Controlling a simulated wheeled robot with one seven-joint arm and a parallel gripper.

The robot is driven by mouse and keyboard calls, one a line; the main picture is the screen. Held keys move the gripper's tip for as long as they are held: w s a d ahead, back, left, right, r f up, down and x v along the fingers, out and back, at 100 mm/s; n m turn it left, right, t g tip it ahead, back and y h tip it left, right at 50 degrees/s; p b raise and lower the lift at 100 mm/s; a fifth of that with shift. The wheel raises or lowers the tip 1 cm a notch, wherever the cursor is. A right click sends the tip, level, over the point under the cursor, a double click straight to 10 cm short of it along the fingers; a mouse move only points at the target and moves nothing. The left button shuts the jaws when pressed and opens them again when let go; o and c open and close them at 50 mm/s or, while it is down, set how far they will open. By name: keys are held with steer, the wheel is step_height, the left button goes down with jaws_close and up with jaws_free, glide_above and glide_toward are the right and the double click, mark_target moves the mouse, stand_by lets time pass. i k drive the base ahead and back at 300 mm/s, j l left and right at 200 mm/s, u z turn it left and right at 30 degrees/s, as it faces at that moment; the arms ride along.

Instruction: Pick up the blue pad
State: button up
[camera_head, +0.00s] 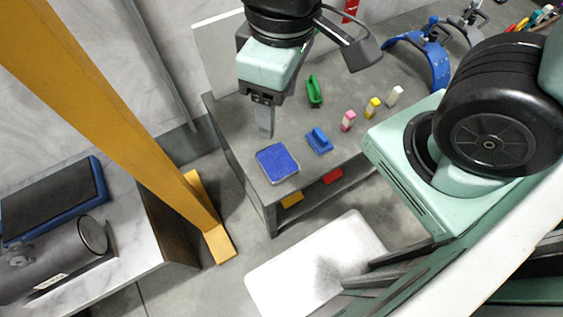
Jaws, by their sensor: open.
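The blue pad (277,162) is a flat blue square with a pale rim. It lies on the near left corner of the grey table (236,148). My gripper (265,132) points down above the table, behind the pad in the picture and apart from it as far as I can tell. It is seen side-on, its fingers overlap, and nothing shows between them. A smaller blue piece with a raised handle (319,141) lies to the right of the pad.
A green handled piece (314,91) and small pink (348,120), yellow (373,107) and white (395,95) blocks stand on the table. A blue curved stand (433,60) is at the back right. A yellow post (120,110) rises at the left. A white stool-like seat (315,265) stands in front.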

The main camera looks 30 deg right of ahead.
mark_target(319, 143)
steer(key=j+z, duration=0.25)
steer(key=z, duration=0.15)
steer(key=j+z, duration=0.55)
steer(key=z, duration=0.2)
